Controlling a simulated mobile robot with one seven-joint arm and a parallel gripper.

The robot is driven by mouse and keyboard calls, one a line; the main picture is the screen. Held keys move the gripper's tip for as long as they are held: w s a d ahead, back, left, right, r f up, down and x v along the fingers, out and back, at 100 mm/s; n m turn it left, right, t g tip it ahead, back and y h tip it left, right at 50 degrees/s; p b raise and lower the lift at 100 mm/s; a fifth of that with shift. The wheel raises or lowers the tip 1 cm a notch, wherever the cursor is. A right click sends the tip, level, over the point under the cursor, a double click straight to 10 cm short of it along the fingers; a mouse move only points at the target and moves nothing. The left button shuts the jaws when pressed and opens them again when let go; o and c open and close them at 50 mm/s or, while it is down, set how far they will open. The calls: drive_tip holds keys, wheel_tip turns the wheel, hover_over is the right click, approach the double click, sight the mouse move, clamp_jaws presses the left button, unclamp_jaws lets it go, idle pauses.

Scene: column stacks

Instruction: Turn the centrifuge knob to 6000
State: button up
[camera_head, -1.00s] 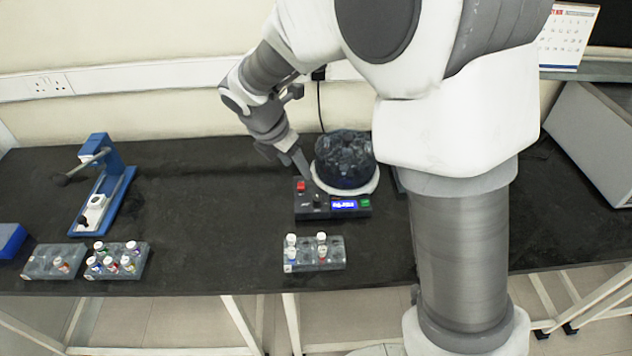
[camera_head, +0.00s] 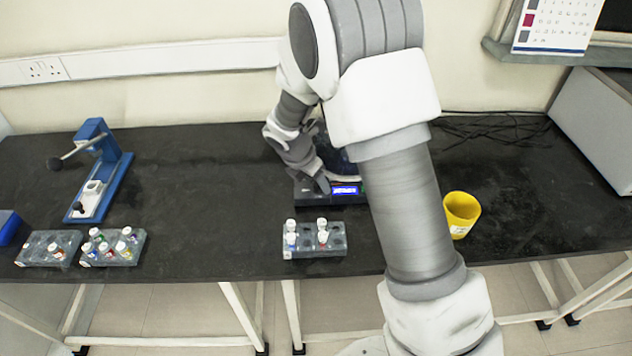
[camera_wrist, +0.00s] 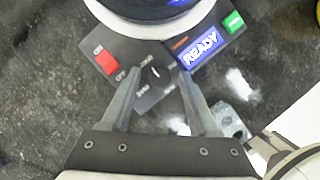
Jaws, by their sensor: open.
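The centrifuge's front panel (camera_wrist: 165,97) fills the middle of the wrist view. It bears the small dark knob (camera_wrist: 154,73), with a light mark on it and small printed numbers around it, too blurred to read surely. A blue display (camera_wrist: 201,48) reads READY. My gripper (camera_wrist: 160,78) is open, its two fingers pointing at the panel on either side of the knob. I cannot tell whether they touch it. In the head view my gripper (camera_head: 322,185) is over the panel beside the lit display (camera_head: 345,190); the arm hides the knob and much of the centrifuge.
A red switch (camera_wrist: 106,62) sits left of the knob and a green button (camera_wrist: 234,22) at the right. A vial rack (camera_head: 314,240) stands in front of the centrifuge. A yellow cup (camera_head: 461,214) is to the right. More racks and a blue device (camera_head: 100,170) stand left.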

clamp_jaws()
idle(0.3)
drive_tip(key=shift+m, duration=0.3)
drive_tip(key=m+g+h+p, duration=0.1)
drive_tip(key=m, duration=0.2)
drive_tip(key=shift+w+m+p, duration=0.15)
drive_tip(key=shift+m+p, duration=0.15)
drive_tip(key=m+g+p, duration=0.1)
drive_tip(key=m+g, duration=0.1)
drive_tip(key=m, duration=0.2)
drive_tip(key=shift+w+m, duration=0.15)
drive_tip(key=shift+m, duration=0.15)
drive_tip(key=m+g, duration=0.1)
drive_tip(key=m, duration=0.3)
drive_tip(key=shift+w+g, duration=0.1)
drive_tip(key=shift+g, duration=0.3)
drive_tip(key=shift+w+m+g+y+p, duration=0.1)
drive_tip(key=shift+m+g+y+p, duration=0.4)
drive_tip(key=shift+m, duration=2)
drive_tip(key=shift+g, duration=0.3)
